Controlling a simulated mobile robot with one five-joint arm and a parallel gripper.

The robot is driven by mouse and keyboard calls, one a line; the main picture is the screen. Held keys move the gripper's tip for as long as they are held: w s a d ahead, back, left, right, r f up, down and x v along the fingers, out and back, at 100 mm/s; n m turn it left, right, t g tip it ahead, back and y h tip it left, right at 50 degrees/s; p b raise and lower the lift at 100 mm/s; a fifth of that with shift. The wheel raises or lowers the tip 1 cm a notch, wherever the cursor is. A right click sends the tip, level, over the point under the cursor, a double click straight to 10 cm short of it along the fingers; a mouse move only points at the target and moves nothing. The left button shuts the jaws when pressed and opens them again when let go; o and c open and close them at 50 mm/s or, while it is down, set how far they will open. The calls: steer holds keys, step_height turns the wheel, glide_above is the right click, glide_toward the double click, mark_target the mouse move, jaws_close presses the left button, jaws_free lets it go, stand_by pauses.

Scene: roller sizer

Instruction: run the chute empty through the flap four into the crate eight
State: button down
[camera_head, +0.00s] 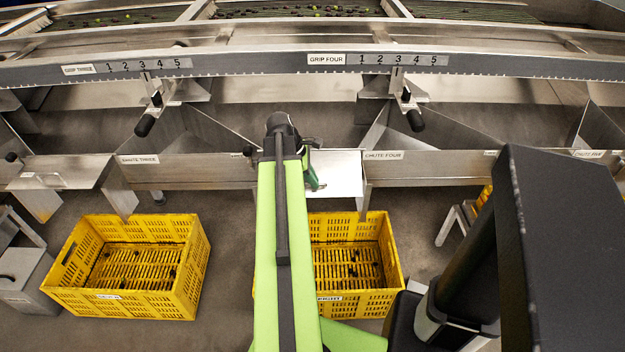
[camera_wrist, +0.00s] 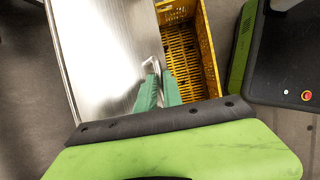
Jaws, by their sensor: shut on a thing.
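My gripper (camera_head: 315,178) is in front of the metal flap four (camera_head: 343,172), just left of the label CHUTE FOUR (camera_head: 383,155). In the wrist view the green fingers of my gripper (camera_wrist: 158,92) are shut on the pale wire handle (camera_wrist: 148,65) at the edge of the flap plate (camera_wrist: 95,45). No fruit shows on the visible plate. Crate eight (camera_head: 362,297), yellow and slatted, stands on the floor below; my arm hides its left part. A few small dark bits lie in it. It also shows in the wrist view (camera_wrist: 208,45), beside the plate.
Another yellow crate (camera_head: 125,305) stands to the left, below chute three (camera_head: 138,160) and its handled flap (camera_head: 62,173). Grip three and grip four levers (camera_head: 145,123) (camera_head: 413,120) hang from the numbered rail (camera_head: 245,72). Bare floor lies between the crates.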

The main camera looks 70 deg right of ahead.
steer(key=shift+d+r, duration=0.1)
steer(key=shift+r, duration=0.25)
steer(key=c, duration=1.5)
jaws_free()
steer(key=p+v, duration=1.5)
steer(key=v, duration=0.2)
steer(key=shift+r+p, duration=0.15)
steer(key=shift+p, duration=0.25)
